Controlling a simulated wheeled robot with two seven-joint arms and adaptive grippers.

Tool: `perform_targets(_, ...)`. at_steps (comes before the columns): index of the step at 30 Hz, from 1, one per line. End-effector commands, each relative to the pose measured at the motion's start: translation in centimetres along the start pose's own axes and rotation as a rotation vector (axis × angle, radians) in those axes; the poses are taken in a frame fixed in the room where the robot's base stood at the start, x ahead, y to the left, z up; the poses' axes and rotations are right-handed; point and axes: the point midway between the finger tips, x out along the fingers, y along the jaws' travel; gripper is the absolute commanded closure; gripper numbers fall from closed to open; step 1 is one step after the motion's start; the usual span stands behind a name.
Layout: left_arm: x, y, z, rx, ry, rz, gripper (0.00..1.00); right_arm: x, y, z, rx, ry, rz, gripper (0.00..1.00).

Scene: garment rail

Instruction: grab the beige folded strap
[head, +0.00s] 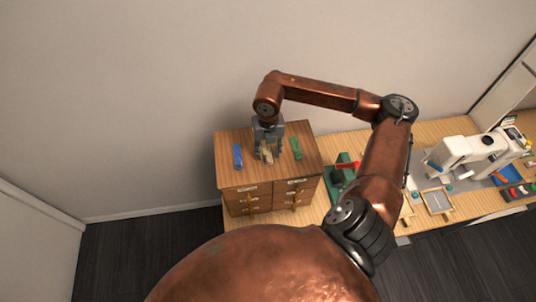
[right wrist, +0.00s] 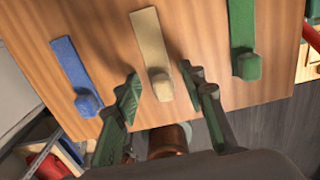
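The beige folded strap (right wrist: 150,45) lies on the wooden top of a small drawer cabinet, between a blue strap (right wrist: 74,66) and a green strap (right wrist: 242,35). In the head view the beige strap (head: 266,154) is partly hidden by my right gripper (head: 267,154). In the right wrist view the right gripper (right wrist: 160,82) is open, with one fingertip on each side of the strap's thicker folded end. I cannot tell whether the fingers touch it. My left gripper is not in view.
The blue strap (head: 237,156) and green strap (head: 296,148) lie close on either side. The drawer cabinet (head: 232,178) stands on a wooden bench. To the right are a green device with a red part (head: 344,170), a white sewing machine (head: 470,152) and a tray (head: 437,201).

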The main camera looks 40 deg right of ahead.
Motion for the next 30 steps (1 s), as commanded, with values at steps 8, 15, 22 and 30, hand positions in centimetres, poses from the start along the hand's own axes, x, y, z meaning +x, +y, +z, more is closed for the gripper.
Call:
perform_targets(8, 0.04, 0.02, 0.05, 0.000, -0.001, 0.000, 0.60, 0.04, -0.01, 0.01, 0.000, 0.000, 0.000, 0.69)
perform_targets(15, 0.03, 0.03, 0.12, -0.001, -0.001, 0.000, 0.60, 0.02, -0.02, 0.01, 0.000, 0.000, -0.001, 0.86)
perform_targets(22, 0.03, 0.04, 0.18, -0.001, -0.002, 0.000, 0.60, 0.01, -0.02, 0.01, 0.000, 0.000, -0.001, 1.00)
perform_targets(30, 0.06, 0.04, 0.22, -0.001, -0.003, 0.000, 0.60, -0.05, -0.02, 0.02, 0.000, 0.000, -0.001, 1.00)
